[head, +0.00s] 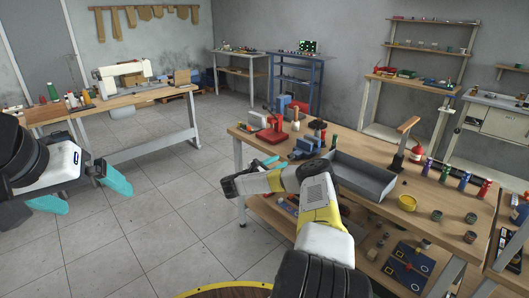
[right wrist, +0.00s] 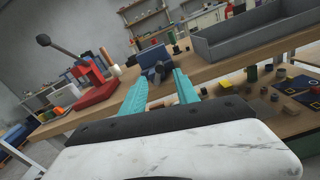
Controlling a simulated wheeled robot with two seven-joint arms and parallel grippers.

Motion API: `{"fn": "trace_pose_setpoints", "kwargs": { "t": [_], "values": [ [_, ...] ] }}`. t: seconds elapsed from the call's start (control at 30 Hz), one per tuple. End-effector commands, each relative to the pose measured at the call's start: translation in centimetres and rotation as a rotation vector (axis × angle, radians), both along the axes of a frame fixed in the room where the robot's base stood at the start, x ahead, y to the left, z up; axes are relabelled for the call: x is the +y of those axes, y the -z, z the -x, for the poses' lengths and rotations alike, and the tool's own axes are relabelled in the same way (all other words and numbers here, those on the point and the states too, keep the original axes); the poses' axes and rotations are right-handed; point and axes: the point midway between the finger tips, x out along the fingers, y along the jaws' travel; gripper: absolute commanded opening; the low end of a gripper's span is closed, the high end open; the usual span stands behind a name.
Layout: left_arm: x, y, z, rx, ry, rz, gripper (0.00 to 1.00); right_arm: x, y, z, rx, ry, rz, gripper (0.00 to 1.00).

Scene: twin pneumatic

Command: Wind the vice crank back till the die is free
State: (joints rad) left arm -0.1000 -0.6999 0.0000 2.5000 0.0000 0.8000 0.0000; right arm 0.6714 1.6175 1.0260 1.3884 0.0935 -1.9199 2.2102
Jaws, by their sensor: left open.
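The blue vice (head: 306,147) stands at the near left edge of the wooden workbench. In the right wrist view the vice (right wrist: 152,54) lies straight ahead, with dark parts, perhaps its crank, in front of it. I cannot make out the die or whether the crank is touched. My right gripper (head: 266,163) is by the bench edge, just left of the vice. Its teal fingers (right wrist: 148,74) look apart, with the dark parts seen between their tips. My left gripper (head: 85,192) is open and empty at the far left, over the floor, away from the bench.
A red press (head: 272,128) with a lever stands left of the vice. A grey tray (head: 360,177) lies to its right, close by. The floor at left is clear.

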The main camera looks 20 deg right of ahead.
Motion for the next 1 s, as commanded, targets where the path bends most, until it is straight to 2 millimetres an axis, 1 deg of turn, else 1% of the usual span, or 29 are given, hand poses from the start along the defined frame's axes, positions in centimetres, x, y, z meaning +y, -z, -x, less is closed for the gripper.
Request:
{"fn": "trace_pose_setpoints", "kwargs": {
  "t": [0.17,0.33,0.5,0.63,0.87,1.0],
  "values": [
    [0.0,0.0,0.0,0.000,0.000,0.000,1.00,-2.2,0.0,-0.8,-0.001,0.004,0.001,0.37],
    [0.0,0.0,0.0,0.000,0.000,0.000,1.00,-4.8,0.0,-1.8,0.000,0.004,0.001,0.37],
    [0.0,0.0,0.0,0.000,0.000,0.000,1.00,-6.4,0.0,-2.6,0.001,0.000,0.000,0.37],
    [0.0,0.0,0.0,0.000,0.000,0.000,1.00,-6.9,0.0,-2.9,0.002,-0.001,0.001,0.37],
    [0.0,0.0,0.0,0.000,0.000,0.000,1.00,-7.0,0.0,-2.9,0.002,-0.002,0.001,0.37],
    [0.0,0.0,0.0,0.000,0.000,0.000,1.00,-6.9,0.0,-2.9,0.002,-0.002,0.001,0.09]
  ]
}}
